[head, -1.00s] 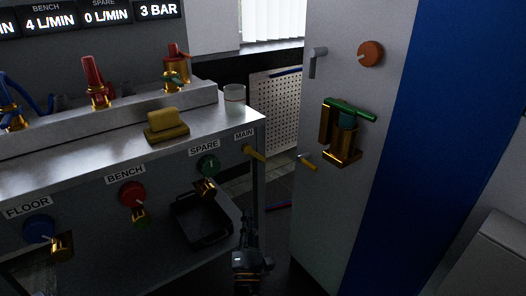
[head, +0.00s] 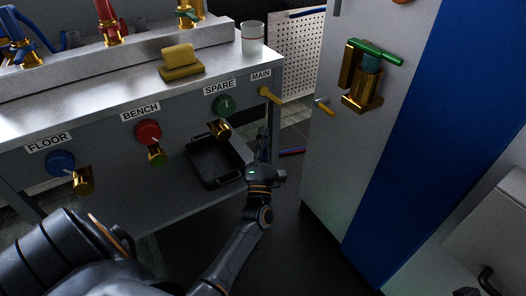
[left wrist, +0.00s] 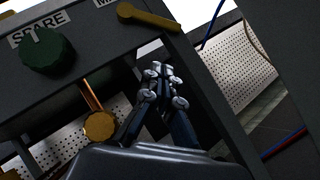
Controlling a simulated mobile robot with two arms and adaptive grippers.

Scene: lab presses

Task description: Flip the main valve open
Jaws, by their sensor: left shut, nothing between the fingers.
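The main valve is a yellow lever (head: 269,95) under the MAIN label at the right end of the bench front. It slants down to the right from its pivot.
Green SPARE (head: 223,104), red BENCH (head: 148,132) and blue FLOOR (head: 60,163) knobs line the front. A black tray (head: 216,160) is below. A grey cabinet (head: 335,180) with a small yellow-tipped lever (head: 324,106) stands to the right, across a gap.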

